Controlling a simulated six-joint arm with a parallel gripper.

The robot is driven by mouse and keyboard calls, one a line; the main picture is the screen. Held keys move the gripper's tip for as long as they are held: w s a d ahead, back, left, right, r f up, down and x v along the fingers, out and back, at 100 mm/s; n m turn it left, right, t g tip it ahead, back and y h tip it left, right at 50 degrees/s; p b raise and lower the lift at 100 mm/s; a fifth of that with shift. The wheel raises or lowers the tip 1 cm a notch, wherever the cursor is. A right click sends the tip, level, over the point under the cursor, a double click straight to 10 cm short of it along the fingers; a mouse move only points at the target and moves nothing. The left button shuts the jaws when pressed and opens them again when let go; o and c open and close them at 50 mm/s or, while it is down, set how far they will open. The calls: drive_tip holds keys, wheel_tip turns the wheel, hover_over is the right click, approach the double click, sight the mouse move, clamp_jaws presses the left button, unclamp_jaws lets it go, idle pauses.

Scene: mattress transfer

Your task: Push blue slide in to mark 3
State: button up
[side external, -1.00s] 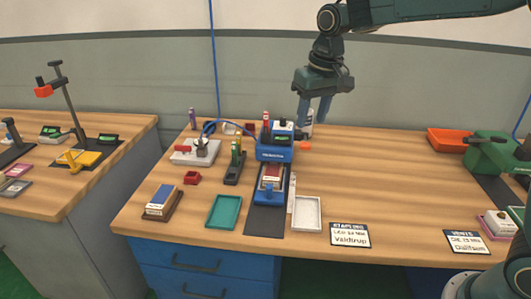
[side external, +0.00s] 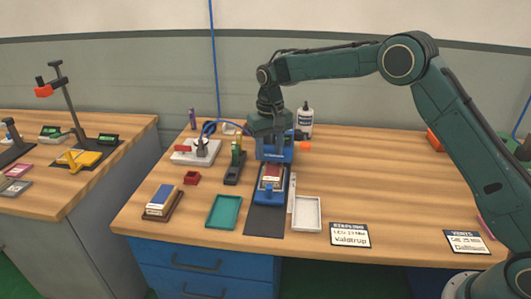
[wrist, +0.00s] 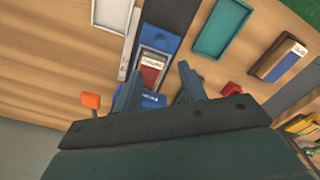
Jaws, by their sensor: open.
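The blue slide (side external: 268,188) sits on a dark base plate (side external: 264,221) at the front of a blue press-like device (side external: 275,152). A small red and white block (side external: 271,171) lies on it. In the wrist view the slide (wrist: 159,39) shows with the red and white block (wrist: 152,70) on it. A narrow white strip (side external: 292,188) runs along its right side; its marks are too small to read. My gripper (wrist: 157,78) is open and empty, over the device. In the side view its body hides the device's upper part.
A white tray (side external: 307,213) is right of the strip, and a teal tray (side external: 223,212) is left of the base plate. A dark stand with yellow and green parts (side external: 236,165) is close on the left. A white bottle (side external: 305,118) stands behind. The right table middle is clear.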

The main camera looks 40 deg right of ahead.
sight(270, 186)
drive_tip(key=shift+f, duration=0.1)
wheel_tip(270, 186, down, 14)
drive_tip(key=shift+r, duration=0.2)
idle(0.6)
clamp_jaws()
